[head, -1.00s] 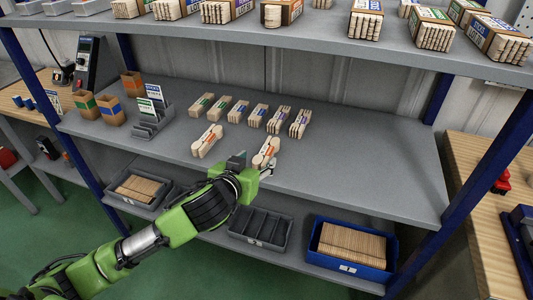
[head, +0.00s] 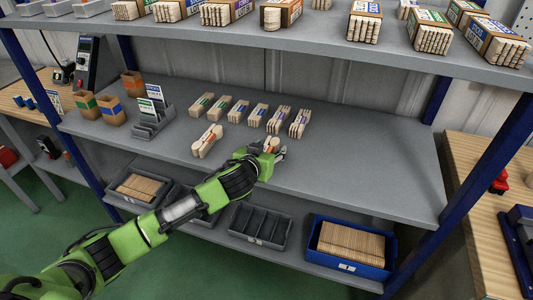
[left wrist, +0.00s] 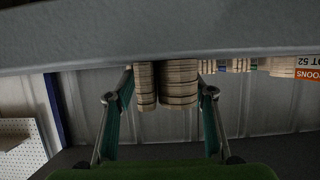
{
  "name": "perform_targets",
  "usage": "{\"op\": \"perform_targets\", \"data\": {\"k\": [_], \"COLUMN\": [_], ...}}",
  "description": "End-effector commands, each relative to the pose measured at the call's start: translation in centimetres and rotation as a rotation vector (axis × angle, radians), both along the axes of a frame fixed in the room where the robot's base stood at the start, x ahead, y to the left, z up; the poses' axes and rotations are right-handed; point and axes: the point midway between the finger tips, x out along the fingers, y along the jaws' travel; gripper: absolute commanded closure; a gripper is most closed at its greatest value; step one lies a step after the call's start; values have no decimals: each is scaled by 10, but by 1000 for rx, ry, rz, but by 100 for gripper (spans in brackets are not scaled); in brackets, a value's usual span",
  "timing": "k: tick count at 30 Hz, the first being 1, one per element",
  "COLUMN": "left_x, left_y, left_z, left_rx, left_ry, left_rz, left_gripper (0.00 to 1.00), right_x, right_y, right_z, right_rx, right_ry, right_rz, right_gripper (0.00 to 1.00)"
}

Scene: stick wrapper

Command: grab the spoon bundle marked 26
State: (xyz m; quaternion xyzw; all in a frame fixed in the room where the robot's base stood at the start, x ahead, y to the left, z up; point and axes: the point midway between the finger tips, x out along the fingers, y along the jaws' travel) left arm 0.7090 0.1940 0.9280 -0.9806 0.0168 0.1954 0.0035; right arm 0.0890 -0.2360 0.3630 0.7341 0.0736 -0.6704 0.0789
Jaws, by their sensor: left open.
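On the middle shelf (head: 350,150), my left gripper (head: 270,148) is at the front bundle with the orange label, which it now mostly hides in the head view. In the left wrist view the gripper (left wrist: 165,95) is open, with a finger on either side of pale wooden stacks (left wrist: 178,82). Whether the fingers touch them, I cannot tell. Another orange-labelled bundle (head: 207,141) lies to the left. Behind lie bundles with green labels (head: 202,104) and blue or purple labels (head: 277,119). I cannot read the number 26 on any bundle. My right gripper is not in view.
A grey card holder (head: 152,124) and small cardboard boxes (head: 110,110) stand at the left. The upper shelf (head: 310,38) carries more bundles. Below are grey bins (head: 262,226) and a blue bin (head: 350,248). The middle shelf's right part is clear.

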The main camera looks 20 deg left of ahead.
Motion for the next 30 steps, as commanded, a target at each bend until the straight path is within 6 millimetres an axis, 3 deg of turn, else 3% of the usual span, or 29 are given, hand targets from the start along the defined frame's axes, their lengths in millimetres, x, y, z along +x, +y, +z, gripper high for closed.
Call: {"op": "perform_targets", "data": {"k": [7,8,12,23,30], "left_x": [1,1,1,1,2], "left_y": [0,0,0,0,-1], "left_z": [-1,-1,-1,0,21], "left_rx": [0,0,0,-1,-2], "left_ry": [0,1,1,0,-4], "left_rz": [-1,0,0,0,0], "left_gripper": [50,56,92,93,93], "right_x": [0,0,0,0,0], "right_y": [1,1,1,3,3], "right_z": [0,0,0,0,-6], "right_rx": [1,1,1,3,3], "right_ry": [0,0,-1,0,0], "right_rz": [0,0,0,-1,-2], "right_gripper": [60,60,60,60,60]}}
